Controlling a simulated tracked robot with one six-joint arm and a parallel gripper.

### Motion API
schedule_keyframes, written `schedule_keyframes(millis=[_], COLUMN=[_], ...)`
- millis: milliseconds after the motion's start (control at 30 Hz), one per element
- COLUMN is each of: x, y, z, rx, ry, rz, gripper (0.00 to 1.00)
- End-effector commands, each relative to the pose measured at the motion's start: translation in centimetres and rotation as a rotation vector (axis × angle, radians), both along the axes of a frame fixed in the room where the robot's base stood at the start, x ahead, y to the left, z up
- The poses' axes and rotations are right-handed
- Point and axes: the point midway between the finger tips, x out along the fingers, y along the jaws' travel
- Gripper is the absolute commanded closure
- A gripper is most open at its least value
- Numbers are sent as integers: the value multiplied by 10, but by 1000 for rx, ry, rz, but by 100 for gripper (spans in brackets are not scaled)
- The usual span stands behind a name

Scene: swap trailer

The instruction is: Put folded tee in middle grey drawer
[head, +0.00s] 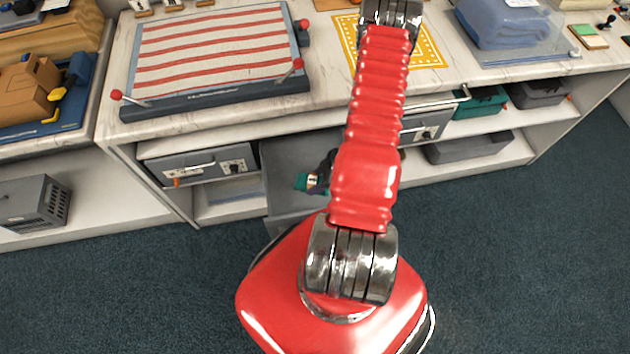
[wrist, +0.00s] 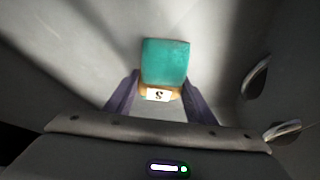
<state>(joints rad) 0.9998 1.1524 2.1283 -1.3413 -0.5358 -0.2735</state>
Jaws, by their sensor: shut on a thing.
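The folded tee is a small teal bundle with a white tag marked S, seen in the wrist view (wrist: 166,62) and partly in the head view (head: 301,182). My gripper (wrist: 160,82) is shut on its tagged end, one purple finger at each side. The middle grey drawer (head: 285,155) is pulled open under the counter, and the gripper (head: 318,181) with the tee is over its inside. Grey surfaces surround the tee in the wrist view. I cannot tell whether the tee touches the drawer floor. My red arm hides the drawer's right part.
Closed grey drawers flank it at left (head: 205,164) and right (head: 428,124). A striped cloth lies on a press (head: 215,104) on the marble counter (head: 325,75). Teal (head: 482,102) and dark (head: 538,92) boxes sit on the right shelf. The carpet (head: 510,240) is clear.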

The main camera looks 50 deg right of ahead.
Motion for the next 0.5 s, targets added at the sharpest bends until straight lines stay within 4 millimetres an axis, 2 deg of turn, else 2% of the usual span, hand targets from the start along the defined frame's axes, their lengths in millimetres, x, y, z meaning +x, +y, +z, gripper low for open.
schedule_keyframes(millis=[167, 200, 433, 500], x=[0, 0, 0, 0], y=[0, 0, 0, 0], z=[-2, -2, -2, -2], rx=[0, 0, 0, 0], ry=[0, 0, 0, 0], rz=[-1, -1, 0, 0], gripper=[80, 48, 32, 32])
